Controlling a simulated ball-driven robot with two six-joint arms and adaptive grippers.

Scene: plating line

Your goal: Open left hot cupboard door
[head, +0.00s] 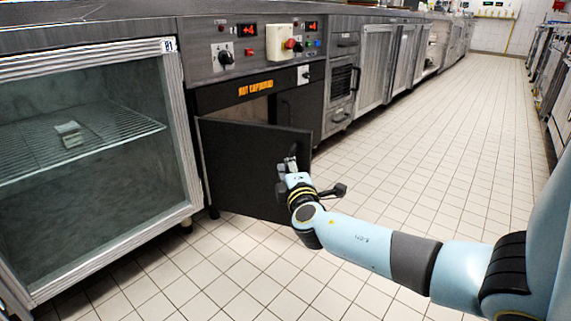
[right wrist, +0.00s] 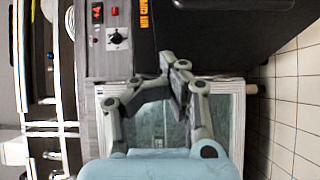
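The left hot cupboard door (head: 240,160) is a dark panel that stands swung open, with its hinge side at the left. Part of the cupboard's inside (head: 252,112) shows above it. My right gripper (head: 290,162) is at the door's front face near its free right side; I cannot tell whether it touches. In the right wrist view its fingers (right wrist: 173,75) are close together, with nothing visible between them. A dark panel (right wrist: 205,45) lies beyond the fingertips. The door's handle is not clear behind the gripper. My left gripper is not in view.
A glass-fronted cabinet (head: 180,125) stands left of the cupboard. The control panel (head: 240,48) with knobs and switches is above the doors. A closed dark door (head: 303,105) is at the right. Tiled floor (head: 400,150) is clear to the right.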

